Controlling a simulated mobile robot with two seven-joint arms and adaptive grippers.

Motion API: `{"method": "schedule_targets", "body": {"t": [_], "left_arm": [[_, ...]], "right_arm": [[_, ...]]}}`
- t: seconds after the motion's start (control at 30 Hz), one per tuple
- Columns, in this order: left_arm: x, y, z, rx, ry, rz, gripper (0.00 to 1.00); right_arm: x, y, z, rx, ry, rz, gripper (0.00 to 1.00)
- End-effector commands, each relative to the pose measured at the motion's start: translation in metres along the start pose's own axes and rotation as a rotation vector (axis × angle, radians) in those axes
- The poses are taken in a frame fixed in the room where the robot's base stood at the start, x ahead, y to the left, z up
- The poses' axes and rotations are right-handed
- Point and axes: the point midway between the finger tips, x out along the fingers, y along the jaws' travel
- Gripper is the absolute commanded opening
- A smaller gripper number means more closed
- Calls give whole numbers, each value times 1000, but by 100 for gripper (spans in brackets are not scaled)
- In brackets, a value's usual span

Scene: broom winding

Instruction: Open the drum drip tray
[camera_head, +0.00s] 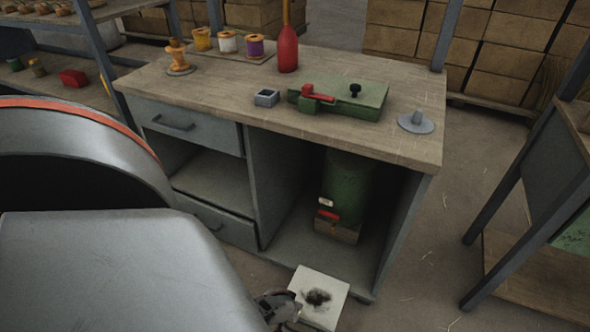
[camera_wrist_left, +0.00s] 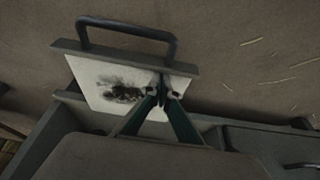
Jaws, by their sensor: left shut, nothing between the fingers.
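The drip tray (camera_head: 322,312) sticks out at the foot of the workbench, below the bay with the green drum (camera_head: 346,182). Its pale floor has a dark stain. In the left wrist view the tray (camera_wrist_left: 88,73) shows a grey front panel with a dark bar handle (camera_wrist_left: 125,29) on its outer side. My left gripper (camera_wrist_left: 163,92) is shut and empty. Its fingertips are over the pale floor, close behind the front panel; I cannot tell if they touch it. In the head view my left gripper (camera_head: 290,302) is partly cut off beside the tray. My right gripper is not seen.
The workbench (camera_head: 210,95) carries spools, a red bottle-shaped thing (camera_head: 288,50) and a green fixture (camera_head: 345,97). Drawers (camera_head: 190,123) are on its left side. A grey-legged stand (camera_head: 520,170) is at the right. The floor between is clear.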

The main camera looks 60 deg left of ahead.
Motion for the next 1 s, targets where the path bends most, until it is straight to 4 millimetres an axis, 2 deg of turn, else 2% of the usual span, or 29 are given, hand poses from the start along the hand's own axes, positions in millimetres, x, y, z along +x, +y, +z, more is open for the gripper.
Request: {"method": "schedule_targets", "body": {"t": [0.1, 0.4, 0.8, 1.0], "left_arm": [[-6, 1, 17, 0, -7, 0, 0], [-10, -2, 36, 0, -9, -3, 0], [-10, -3, 38, 1, -10, -4, 0], [-9, -6, 31, 1, -6, -4, 0]], "right_arm": [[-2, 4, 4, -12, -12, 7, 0], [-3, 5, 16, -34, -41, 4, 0], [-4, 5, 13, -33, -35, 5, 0], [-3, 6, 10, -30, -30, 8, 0]]}}
